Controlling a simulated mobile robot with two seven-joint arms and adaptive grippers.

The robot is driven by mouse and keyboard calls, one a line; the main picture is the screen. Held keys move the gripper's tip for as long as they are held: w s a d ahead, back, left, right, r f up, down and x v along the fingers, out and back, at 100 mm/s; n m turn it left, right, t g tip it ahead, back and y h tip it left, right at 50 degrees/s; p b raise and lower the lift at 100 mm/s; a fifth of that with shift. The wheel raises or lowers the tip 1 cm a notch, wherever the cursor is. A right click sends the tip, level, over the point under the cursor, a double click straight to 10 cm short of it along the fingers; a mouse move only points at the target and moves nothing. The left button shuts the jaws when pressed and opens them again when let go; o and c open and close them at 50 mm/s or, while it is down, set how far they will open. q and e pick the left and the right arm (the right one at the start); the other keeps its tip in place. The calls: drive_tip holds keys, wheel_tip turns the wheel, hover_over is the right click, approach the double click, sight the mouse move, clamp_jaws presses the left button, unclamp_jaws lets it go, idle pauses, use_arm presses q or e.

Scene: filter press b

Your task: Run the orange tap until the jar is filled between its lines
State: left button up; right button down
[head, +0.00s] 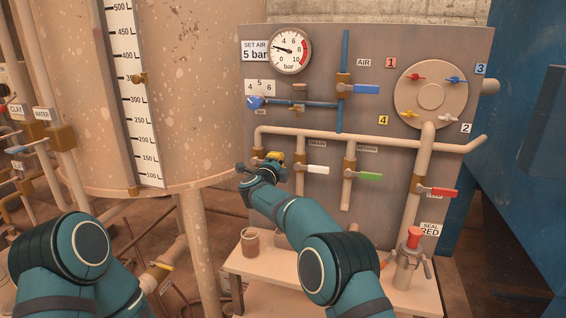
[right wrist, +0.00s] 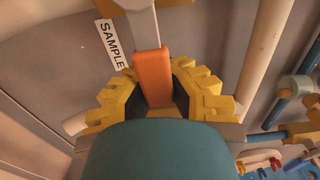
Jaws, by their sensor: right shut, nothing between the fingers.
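The orange tap handle (right wrist: 152,75) shows in the right wrist view beside the SAMPLE label, straight ahead of my right gripper (right wrist: 155,92). The gripper is shut and empty, with its yellow finger parts close around the handle's near end; I cannot tell whether they touch it. In the head view my right gripper (head: 273,158) is at the left end of the pale pipe and hides the tap. The jar (head: 250,243) stands upright on the bench below, with brownish contents. Its lines and exact level are too small to read. My left gripper is out of view.
The panel (head: 330,215) carries neighbouring white (head: 318,170), green (head: 371,176) and red (head: 443,192) valve handles, close to my right arm. A large tank (head: 190,100) stands on the left. The bench (head: 268,265) has a red-topped fitting (head: 413,238) at its right.

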drive_tip(key=shift+a+f, duration=0.1)
drive_tip(key=shift+f, duration=0.1)
idle(0.3)
drive_tip(key=c, duration=0.8)
unclamp_jaws()
drive_tip(key=shift+r, duration=0.1)
drive_tip(key=shift+s, duration=0.15)
drive_tip(key=v, duration=1.2)
drive_tip(key=s+d+f+n+g+y, duration=0.2)
drive_tip(key=s+d+f+n, duration=0.15)
drive_tip(key=f, duration=0.55)
drive_tip(key=s+d+f+n+g+y, duration=0.2)
drive_tip(key=d+f+n, duration=0.15)
drive_tip(key=f, duration=0.45)
drive_tip(key=s+d+f+n+g+y, duration=0.25)
drive_tip(key=f+n, duration=0.25)
drive_tip(key=f, duration=0.4)
drive_tip(key=s+d+f+n+g+y, duration=0.1)
drive_tip(key=s+f+n+g, duration=0.1)
drive_tip(key=s, duration=0.8)
drive_tip(key=s+d+f+n+g+y, duration=0.1)
drive_tip(key=s+d+f+n+g, duration=0.1)
drive_tip(key=s+f, duration=0.4)
drive_tip(key=s+d+f+n+g+y, duration=0.1)
drive_tip(key=s+f+n+g, duration=0.3)
drive_tip(key=s, duration=1.2)
drive_tip(key=shift+s+d+f+g, duration=0.2)
drive_tip(key=shift+d+f+g, duration=0.1)
drive_tip(key=shift+f+g, duration=0.25)
